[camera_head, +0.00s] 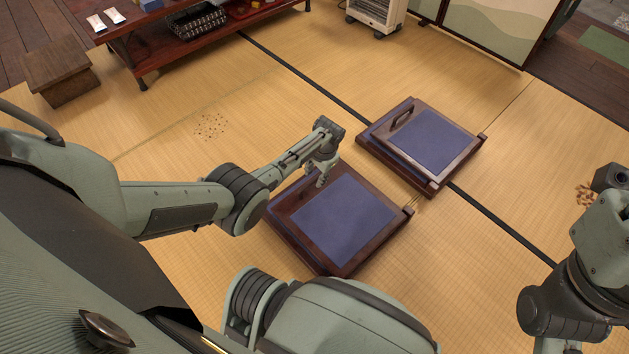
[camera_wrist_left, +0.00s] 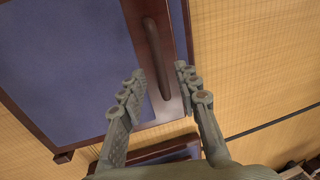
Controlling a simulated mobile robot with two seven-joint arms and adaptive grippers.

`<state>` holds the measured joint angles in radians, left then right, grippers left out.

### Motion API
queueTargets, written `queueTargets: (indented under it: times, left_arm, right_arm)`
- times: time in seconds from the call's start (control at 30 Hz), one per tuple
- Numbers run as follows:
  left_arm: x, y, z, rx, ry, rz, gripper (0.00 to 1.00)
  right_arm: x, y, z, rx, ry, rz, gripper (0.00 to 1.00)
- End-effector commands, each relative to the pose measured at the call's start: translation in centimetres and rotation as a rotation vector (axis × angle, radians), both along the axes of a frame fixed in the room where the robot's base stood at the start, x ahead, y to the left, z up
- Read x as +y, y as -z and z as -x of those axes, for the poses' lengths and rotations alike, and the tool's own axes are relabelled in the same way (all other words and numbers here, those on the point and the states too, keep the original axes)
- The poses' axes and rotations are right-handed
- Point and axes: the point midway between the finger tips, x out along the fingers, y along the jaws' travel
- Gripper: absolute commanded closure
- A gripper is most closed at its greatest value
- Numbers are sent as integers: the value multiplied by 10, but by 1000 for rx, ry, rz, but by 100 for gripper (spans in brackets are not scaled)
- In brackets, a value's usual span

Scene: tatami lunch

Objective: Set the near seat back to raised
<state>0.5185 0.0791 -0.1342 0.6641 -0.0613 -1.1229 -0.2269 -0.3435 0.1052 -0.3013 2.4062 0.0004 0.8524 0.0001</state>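The near seat (camera_head: 343,214) is a dark wood frame with a blue-purple pad, and its back lies folded down flat. My left gripper (camera_head: 322,180) is over the frame's far-left edge, pointing down. In the left wrist view a dark wooden handle bar (camera_wrist_left: 155,50) runs along the frame. My left gripper (camera_wrist_left: 160,70) is open there, with a finger on each side of the handle's lower end in the picture. I cannot tell whether the fingers touch it. In the head view the arm and gripper hide this handle.
A second seat (camera_head: 430,145), also folded flat with its handle (camera_head: 402,117) visible, lies just beyond. A low table (camera_head: 150,45), a wooden stool (camera_head: 58,72) and a heater (camera_head: 377,14) stand at the back. Crumbs (camera_head: 211,126) lie on the tatami, which is otherwise open at left.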

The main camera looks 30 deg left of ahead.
Motion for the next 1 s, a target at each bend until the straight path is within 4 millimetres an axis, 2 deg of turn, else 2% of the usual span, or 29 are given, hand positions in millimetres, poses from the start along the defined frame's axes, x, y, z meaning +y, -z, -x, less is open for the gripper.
queueTargets:
  times: [0.03, 0.1, 0.47, 0.73, 1.0]
  left_arm:
    - [2, 12, 0, 1, -1, 0, 68]
    - [3, 17, 0, 2, -1, -1, 68]
    - [4, 19, -1, 0, -1, 0, 68]
    - [4, 19, -1, 1, -1, 0, 99]
    - [4, 20, -1, 1, -1, 0, 100]
  right_arm:
    - [0, 4, 1, -25, 0, 4, 60]
    - [-1, 3, 3, -48, -1, 6, 60]
    - [-1, 0, 5, -69, 0, 7, 60]
    - [-1, 0, 5, -69, -1, 8, 60]
    - [-1, 0, 5, -69, 0, 7, 60]
